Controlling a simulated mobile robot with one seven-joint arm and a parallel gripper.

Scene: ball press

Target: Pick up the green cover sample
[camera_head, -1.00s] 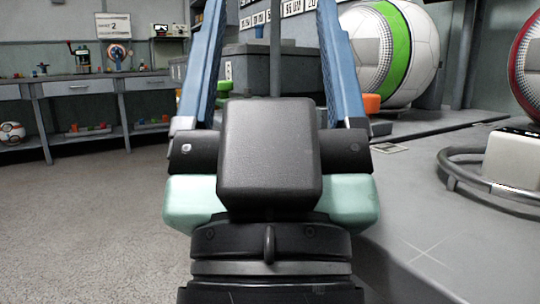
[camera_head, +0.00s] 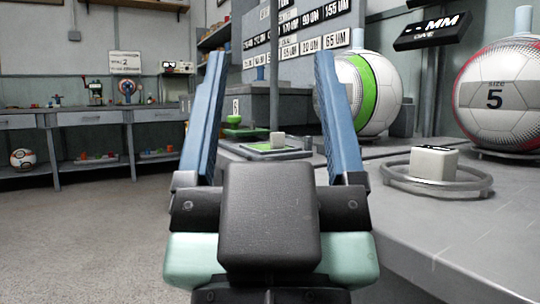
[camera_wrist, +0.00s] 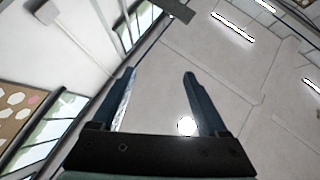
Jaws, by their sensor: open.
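My gripper (camera_head: 270,58) is open and empty, its two blue fingers pointing upward in the head view. A pale cube stands at the green piece. A small green dish-like thing (camera_head: 233,120) sits farther back. I cannot tell for sure which green thing is the cover sample.
A size 5 ball (camera_head: 495,95) and a ball with a green band (camera_head: 368,95) stand on the right bench (camera_head: 440,225). Floor at left is clear.

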